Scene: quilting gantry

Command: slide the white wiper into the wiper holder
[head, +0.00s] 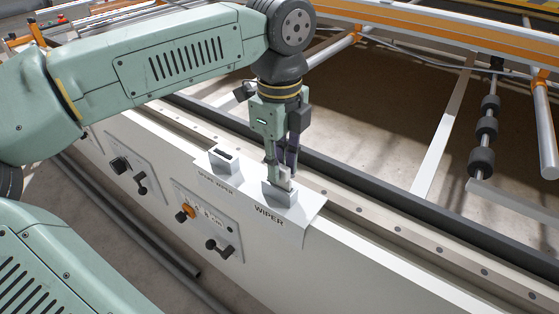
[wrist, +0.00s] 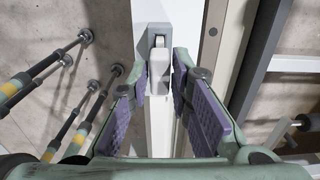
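The grey wiper holder (head: 280,196) stands on a white bracket marked WIPER, on the machine's front rail. It also shows at the top of the wrist view (wrist: 143,36). The white wiper (wrist: 158,74) is a small pale block between my purple-padded fingertips. In the head view the wiper (head: 285,184) is upright at the holder's top; I cannot tell how deep it sits in the slot. My gripper (head: 280,172) points down, directly over the holder. In the wrist view my gripper (wrist: 160,78) has a pad against each side of the wiper.
A second grey holder (head: 223,158), with a dark slot, stands just left on the same bracket. A control panel (head: 206,219) with knobs is on the rail's front face. A long dark bar (head: 360,208) runs behind the holders. Rollers (head: 486,128) are at the right.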

